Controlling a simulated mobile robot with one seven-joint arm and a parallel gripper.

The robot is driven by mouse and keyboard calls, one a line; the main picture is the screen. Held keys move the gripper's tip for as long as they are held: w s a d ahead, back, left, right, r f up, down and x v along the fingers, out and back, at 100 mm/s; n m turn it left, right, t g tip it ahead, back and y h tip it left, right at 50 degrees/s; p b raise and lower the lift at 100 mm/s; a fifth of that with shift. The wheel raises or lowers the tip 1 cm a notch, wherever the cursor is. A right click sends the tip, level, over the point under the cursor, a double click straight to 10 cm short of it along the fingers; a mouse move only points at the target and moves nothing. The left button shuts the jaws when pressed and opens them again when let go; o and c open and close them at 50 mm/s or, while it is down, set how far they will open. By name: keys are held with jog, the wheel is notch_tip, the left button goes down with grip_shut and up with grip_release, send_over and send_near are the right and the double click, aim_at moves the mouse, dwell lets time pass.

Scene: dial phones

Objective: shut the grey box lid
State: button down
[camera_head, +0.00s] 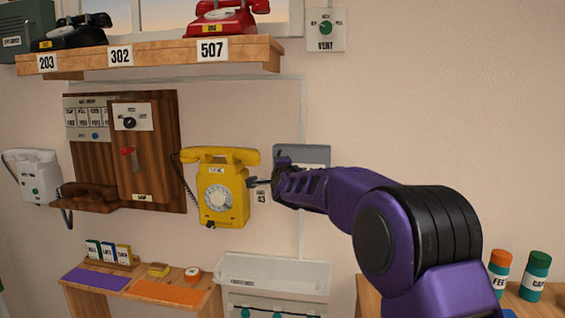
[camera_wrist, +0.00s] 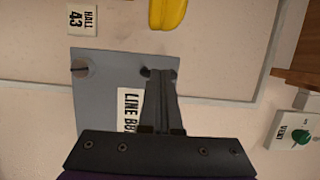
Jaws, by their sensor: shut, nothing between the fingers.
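The grey box (camera_head: 300,153) is on the wall just right of the yellow phone, partly hidden behind my gripper and arm. I cannot tell from these views how far the lid stands open. My gripper (camera_head: 254,183) is shut and empty, its tips near the phone's right edge. In the wrist view the shut fingers (camera_wrist: 160,78) lie in front of the grey face; contact is unclear.
The yellow phone (camera_head: 222,190) hangs close to my fingertips, with a "HALL 43" label (camera_wrist: 82,18) beside it. A wooden shelf (camera_head: 160,56) with phones is above. A white tray (camera_head: 273,272) is below. A vent switch (camera_head: 326,30) is up right. The right wall is bare.

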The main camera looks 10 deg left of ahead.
jog(key=shift+w+a+r+p, duration=0.15)
jog(key=shift+a+r+p, duration=0.25)
jog(key=shift+r, duration=0.15)
jog(key=shift+a, duration=0.15)
